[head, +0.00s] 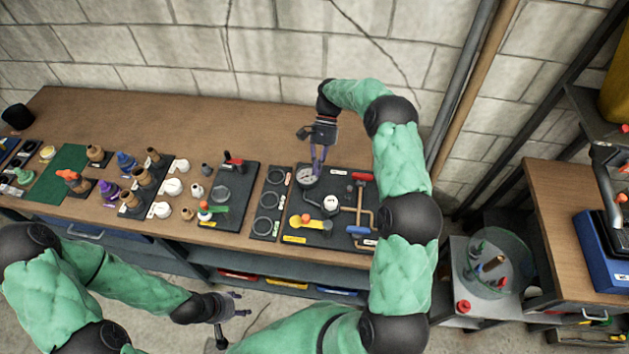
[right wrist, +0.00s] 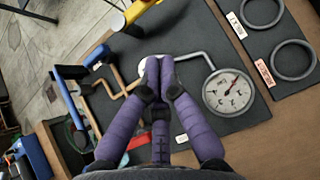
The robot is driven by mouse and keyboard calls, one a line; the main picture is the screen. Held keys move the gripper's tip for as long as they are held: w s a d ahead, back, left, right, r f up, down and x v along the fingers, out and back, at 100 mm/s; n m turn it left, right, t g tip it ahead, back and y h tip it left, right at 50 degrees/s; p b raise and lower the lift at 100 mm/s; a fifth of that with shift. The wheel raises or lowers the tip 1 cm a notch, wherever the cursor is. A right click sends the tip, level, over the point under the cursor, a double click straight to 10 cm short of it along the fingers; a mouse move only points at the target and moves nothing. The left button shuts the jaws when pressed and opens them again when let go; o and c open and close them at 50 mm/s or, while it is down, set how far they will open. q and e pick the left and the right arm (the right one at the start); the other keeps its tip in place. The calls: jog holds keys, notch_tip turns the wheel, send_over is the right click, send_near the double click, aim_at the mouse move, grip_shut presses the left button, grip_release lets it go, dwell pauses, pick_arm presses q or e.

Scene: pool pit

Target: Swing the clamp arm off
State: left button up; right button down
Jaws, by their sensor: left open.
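A dark board (head: 233,215) near the middle of the bench carries a grey ring and a small red-handled piece (head: 234,158) at its back edge, which may be the clamp arm; I cannot tell for sure. My right gripper (head: 317,172) points down over the pipe panel to the right of that board. In the right wrist view its purple fingertips (right wrist: 158,68) are together, beside the round gauge (right wrist: 228,93), with nothing clearly held. My left gripper (head: 241,305) is open and empty, in front of the bench and below its top.
The pipe panel (head: 342,240) has a yellow lever (head: 306,223), a red handle (head: 360,177) and a blue handle (head: 358,230). A ring board (head: 264,220) lies left of it. Several bottles and cups stand further left. The bench's back strip is clear.

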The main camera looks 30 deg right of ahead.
jog(key=shift+v, duration=0.95)
jog(key=shift+s+r, duration=0.1)
jog(key=shift+r, duration=0.05)
